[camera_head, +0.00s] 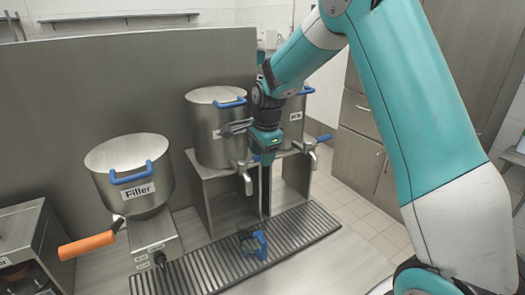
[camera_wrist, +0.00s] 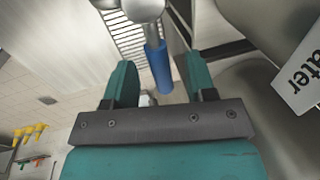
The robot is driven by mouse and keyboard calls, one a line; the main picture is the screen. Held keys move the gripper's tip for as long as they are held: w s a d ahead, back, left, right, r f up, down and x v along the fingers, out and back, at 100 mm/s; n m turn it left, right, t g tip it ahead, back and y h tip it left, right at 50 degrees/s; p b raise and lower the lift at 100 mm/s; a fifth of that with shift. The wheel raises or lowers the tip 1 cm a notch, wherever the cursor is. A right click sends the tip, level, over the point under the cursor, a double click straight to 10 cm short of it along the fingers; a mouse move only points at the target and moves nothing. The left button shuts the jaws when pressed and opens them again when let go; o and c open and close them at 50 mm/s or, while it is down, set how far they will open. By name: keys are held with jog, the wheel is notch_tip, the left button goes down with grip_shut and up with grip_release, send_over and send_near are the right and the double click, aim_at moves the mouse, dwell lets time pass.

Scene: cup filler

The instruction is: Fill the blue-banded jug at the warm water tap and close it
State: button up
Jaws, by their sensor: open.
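A jug (camera_head: 253,243) with blue on it stands on the drip tray (camera_head: 190,272) in the head view, in front of the middle pot's stand. Whether it holds water cannot be told. The steel tap (camera_head: 246,180) sticks out from the middle pot (camera_head: 215,125). In the wrist view a pot label (camera_wrist: 300,82) reads "ater". My gripper (camera_head: 265,157) is beside this tap, in front of the pots. In the wrist view my open gripper (camera_wrist: 161,78) has the blue tap lever (camera_wrist: 158,68) between or just beyond its fingertips. Contact cannot be told.
A second pot (camera_head: 293,122) with its own tap (camera_head: 311,155) and blue lever (camera_head: 324,138) is close on the right. A filler (camera_head: 132,165) with an orange handle (camera_head: 86,245) stands at the left. A steel panel (camera_head: 120,85) rises behind. The front counter (camera_head: 335,262) is bare.

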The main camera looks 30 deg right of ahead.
grip_shut()
dwell(0.6)
jog(key=shift+s+a+m+h, duration=0.15)
jog(key=shift+s+m, duration=0.3)
jog(key=shift+m, duration=0.45)
jog(key=shift+s+a+m+h, duration=0.15)
jog(key=shift+s+m, duration=0.25)
jog(key=shift+m, duration=0.5)
jog(key=shift+d, duration=0.1)
jog(key=shift+s+a+m+h+b, duration=0.15)
jog(key=shift+s+a+m+b, duration=0.2)
jog(key=shift+m, duration=0.5)
jog(key=shift+s+a+m+h, duration=0.15)
jog(key=shift+s+m, duration=0.3)
jog(key=shift+m, duration=0.4)
